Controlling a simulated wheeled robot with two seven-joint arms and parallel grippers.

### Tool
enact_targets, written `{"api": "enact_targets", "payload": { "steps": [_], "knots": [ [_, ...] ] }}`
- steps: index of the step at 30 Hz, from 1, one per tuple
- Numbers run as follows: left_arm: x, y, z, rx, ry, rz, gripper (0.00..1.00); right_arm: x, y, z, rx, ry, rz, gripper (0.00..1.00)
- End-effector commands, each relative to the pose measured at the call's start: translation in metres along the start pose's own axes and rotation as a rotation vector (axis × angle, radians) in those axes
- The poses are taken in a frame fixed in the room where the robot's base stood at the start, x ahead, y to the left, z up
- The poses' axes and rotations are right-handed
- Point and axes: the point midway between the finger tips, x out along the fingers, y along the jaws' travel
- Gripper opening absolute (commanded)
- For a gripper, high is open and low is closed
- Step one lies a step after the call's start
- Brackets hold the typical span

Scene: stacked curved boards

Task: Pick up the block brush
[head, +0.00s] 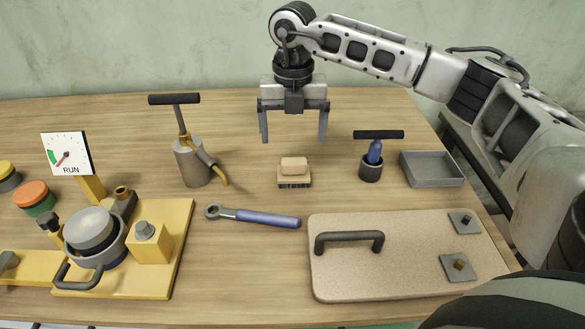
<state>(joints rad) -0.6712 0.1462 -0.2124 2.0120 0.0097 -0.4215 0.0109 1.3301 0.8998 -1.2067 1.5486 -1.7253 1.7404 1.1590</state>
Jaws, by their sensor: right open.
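The block brush (294,171) is a small tan wooden block with dark bristles under it. It rests upright on the wooden table, near the middle of the head view. My right gripper (294,138) comes in from the upper right and points down. Its two fingers are spread apart with nothing between them. In the picture the fingertips are just above the brush, apart from it. My left gripper does not show.
A pump (191,160) stands left of the brush. A blue-handled wrench (255,216) lies in front. A beige board (400,270) with a handle lies front right. Yellow-based machinery (160,272) fills the left.

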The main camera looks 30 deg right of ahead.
Motion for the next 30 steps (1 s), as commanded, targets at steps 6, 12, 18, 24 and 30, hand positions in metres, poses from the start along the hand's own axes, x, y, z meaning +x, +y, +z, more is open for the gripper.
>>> {"api": "enact_targets", "payload": {
  "steps": [6,12,18,24,30],
  "knots": [
    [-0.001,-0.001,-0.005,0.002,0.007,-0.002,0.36,0.028,-0.001,0.000,0.000,0.001,-0.001,0.89],
    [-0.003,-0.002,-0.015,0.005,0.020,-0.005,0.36,0.042,-0.002,-0.002,0.000,0.001,-0.002,0.89],
    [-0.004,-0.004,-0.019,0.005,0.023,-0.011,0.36,0.073,-0.003,-0.004,0.000,0.001,-0.001,0.89],
    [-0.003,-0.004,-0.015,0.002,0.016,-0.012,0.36,0.083,-0.002,-0.004,-0.001,0.000,0.001,0.89],
    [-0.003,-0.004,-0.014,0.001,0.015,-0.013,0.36,0.083,-0.002,-0.004,-0.001,0.000,0.001,0.75]
  ]
}}
